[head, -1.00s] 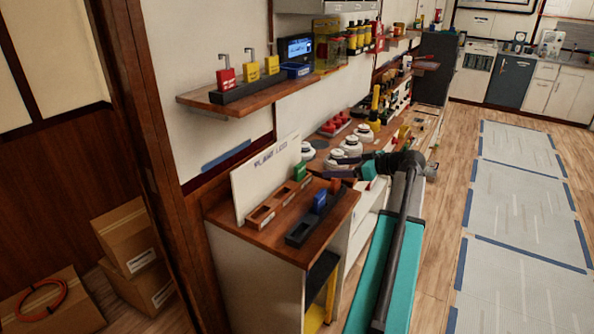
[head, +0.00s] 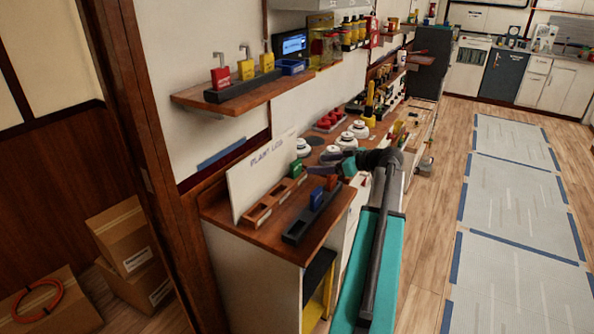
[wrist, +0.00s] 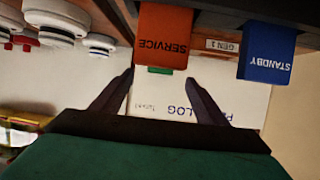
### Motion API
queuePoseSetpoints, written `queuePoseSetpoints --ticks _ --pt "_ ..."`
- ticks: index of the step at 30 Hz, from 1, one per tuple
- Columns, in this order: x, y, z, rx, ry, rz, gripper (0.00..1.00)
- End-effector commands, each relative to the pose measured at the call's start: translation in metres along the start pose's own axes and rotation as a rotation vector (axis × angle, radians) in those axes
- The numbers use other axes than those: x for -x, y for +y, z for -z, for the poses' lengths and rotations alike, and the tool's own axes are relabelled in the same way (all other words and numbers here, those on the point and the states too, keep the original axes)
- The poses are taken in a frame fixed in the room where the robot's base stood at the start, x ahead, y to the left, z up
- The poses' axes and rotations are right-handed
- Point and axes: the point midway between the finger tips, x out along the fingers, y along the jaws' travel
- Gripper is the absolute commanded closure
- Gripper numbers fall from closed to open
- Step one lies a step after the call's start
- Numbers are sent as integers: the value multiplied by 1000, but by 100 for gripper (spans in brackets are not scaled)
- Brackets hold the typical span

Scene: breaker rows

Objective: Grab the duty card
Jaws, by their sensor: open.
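No card with a readable "duty" label shows. A green card (head: 296,168) stands in the far end of the wooden holder; only a strip of it (wrist: 160,70) shows in the wrist view, behind the orange card. The orange card (wrist: 163,36), marked SERVICE, and the blue card (wrist: 269,53), marked STANDBY, stand in the dark holder; the head view shows them too, orange (head: 331,183) and blue (head: 317,197). My gripper (head: 322,163) is open and empty, near the orange card. In the wrist view its fingertips (wrist: 160,78) flank the orange card's free end, apparently not gripping it.
The wooden holder (head: 262,214) and dark holder (head: 296,231) lie on the cabinet top, before a white "plant log" board (head: 250,180). White round devices (head: 359,129) stand behind my gripper. A shelf (head: 205,101) with padlocks overhangs the back left.

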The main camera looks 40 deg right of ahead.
Motion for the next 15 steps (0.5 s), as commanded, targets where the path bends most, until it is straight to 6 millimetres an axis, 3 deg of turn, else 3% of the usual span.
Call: queuePoseSetpoints --ticks 7,15 --pt "-34 0 1 0 0 2 33" --pt "-43 0 0 0 0 -1 33"
